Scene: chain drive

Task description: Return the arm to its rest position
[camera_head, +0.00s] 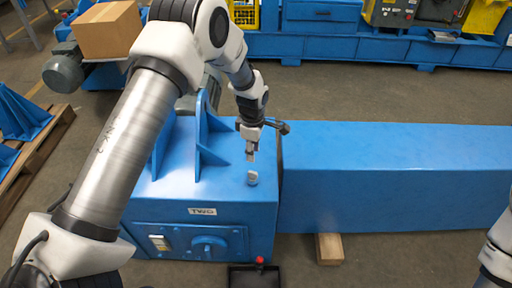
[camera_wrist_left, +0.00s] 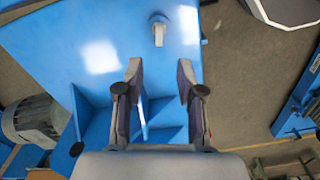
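My left gripper (camera_head: 251,150) hangs above the top of the blue machine housing labelled "TWO" (camera_head: 215,225). A small grey-white piece (camera_head: 252,178) sits on the housing top just below the fingertips. In the left wrist view the two fingers (camera_wrist_left: 160,78) are spread apart with nothing between them, and the small piece (camera_wrist_left: 159,30) lies beyond the fingertips, apart from them. My left arm reaches in from the left across the head view. Part of my right arm shows at the right edge; its gripper is out of view.
A blue upright bracket (camera_head: 202,135) stands on the housing left of the gripper. A long blue beam (camera_head: 390,175) extends right. A cardboard box (camera_head: 107,32) and grey motor (camera_head: 63,73) are behind the left arm. A black tray (camera_head: 240,280) and wooden block (camera_head: 329,248) lie in front.

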